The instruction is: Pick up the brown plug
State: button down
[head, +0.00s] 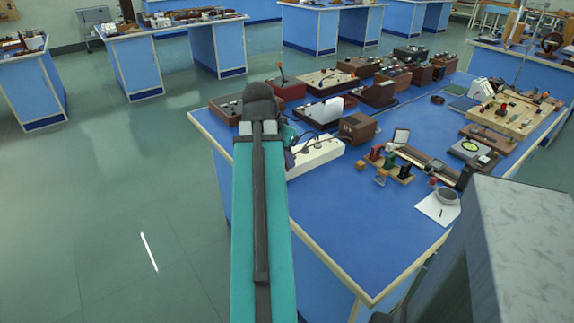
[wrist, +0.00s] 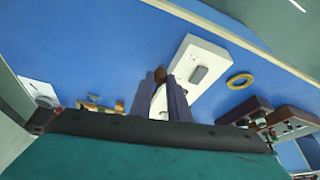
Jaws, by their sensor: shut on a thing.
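The brown plug (wrist: 160,73) shows in the wrist view as a small brown piece at the tips of my gripper (wrist: 161,84). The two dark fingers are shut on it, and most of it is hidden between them. A white power strip (wrist: 203,62) lies just beside and beyond the fingertips; I cannot tell whether the plug touches it. In the head view the white strip (head: 318,155) lies near the left edge of the blue bench, and my arm hides most of the gripper and the plug.
The blue bench (head: 345,235) is bare at its near part. A brown box (head: 357,128) stands behind the strip. In the wrist view a yellow ring (wrist: 240,81) lies right of the strip.

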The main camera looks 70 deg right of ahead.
jog(key=shift+a+f+b, duration=0.2)
jog(key=shift+b, duration=0.6)
jog(key=shift+s+a+b, duration=0.15)
jog(key=shift+a+b, duration=0.15)
jog(key=shift+b, duration=0.9)
jog(key=shift+a+b, duration=0.2)
jog(key=shift+b, duration=0.35)
jog(key=shift+s+a+r, duration=0.2)
jog(key=shift+a, duration=0.5)
jog(key=shift+s+a+r, duration=0.15)
jog(key=shift+s+a, duration=0.05)
jog(key=shift+a, duration=0.45)
jog(key=shift+r+p, duration=0.3)
jog(key=shift+p, duration=0.25)
jog(key=shift+r+p, duration=0.35)
jog(key=shift+p, duration=0.1)
jog(key=shift+r+p, duration=0.85)
jog(key=shift+p, duration=0.2)
jog(key=shift+w, duration=0.1)
